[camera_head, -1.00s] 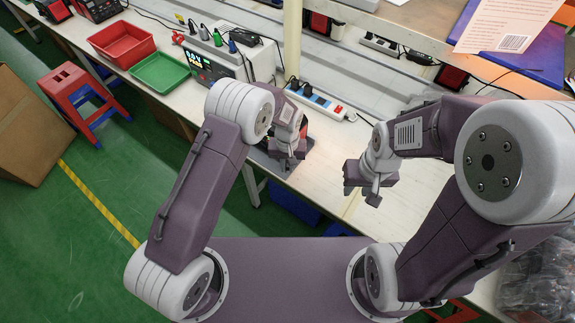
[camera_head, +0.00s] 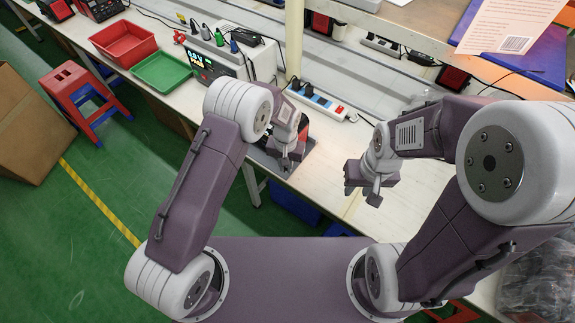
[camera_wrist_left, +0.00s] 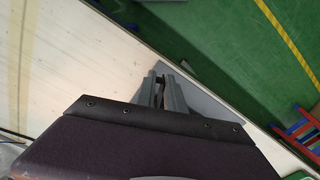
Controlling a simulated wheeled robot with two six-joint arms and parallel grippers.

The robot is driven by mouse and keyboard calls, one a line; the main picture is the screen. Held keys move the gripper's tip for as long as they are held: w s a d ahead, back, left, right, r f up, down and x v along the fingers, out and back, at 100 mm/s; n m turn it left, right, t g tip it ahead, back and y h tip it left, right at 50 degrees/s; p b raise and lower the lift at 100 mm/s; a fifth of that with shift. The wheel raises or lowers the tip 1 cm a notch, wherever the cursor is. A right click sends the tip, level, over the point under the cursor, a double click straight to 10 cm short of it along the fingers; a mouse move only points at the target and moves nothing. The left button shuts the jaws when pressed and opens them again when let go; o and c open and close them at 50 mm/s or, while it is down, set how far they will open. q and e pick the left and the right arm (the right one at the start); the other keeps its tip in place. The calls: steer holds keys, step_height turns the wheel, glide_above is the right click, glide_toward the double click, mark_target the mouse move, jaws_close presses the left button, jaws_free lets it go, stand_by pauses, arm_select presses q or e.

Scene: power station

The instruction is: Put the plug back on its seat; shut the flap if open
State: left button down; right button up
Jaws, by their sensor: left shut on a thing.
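My left gripper (camera_head: 284,165) is low over the near edge of the workbench, beside a dark grey plate (camera_head: 308,148) with a red and black unit (camera_head: 302,126) partly hidden behind the wrist. In the left wrist view the left gripper's fingers (camera_wrist_left: 162,88) are close together on a small dark thing (camera_wrist_left: 161,82), seemingly the plug; its shape is mostly hidden. The grey plate (camera_wrist_left: 204,105) shows under the fingers there. The seat and the flap cannot be made out. My right gripper (camera_head: 374,194) is above the bench to the right, apart from the unit; its finger gap is unclear.
A white power strip (camera_head: 318,102) with black plugs lies behind the unit. A meter box (camera_head: 225,62), a green tray (camera_head: 160,72) and a red tray (camera_head: 122,42) stand further left. A pale post (camera_head: 293,40) rises behind. The bench (camera_head: 335,165) between the grippers is clear.

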arm_select(q)
steer(key=m, duration=0.1)
steer(key=a+m, duration=0.1)
steer(key=m, duration=0.2)
steer(key=shift+w+a, duration=0.25)
steer(key=shift+a, duration=0.1)
steer(key=shift+w+a+m, duration=0.25)
steer(key=shift+a+m, duration=0.05)
steer(key=shift+m, duration=0.8)
steer(key=shift+w+a+m, duration=0.2)
steer(key=shift+a+m, duration=0.1)
steer(key=shift+m, duration=0.8)
steer(key=c, duration=1.5)
jaws_free()
steer(key=shift+r, duration=0.1)
step_height(320, 180, up, 9)
steer(key=shift+f, duration=0.1)
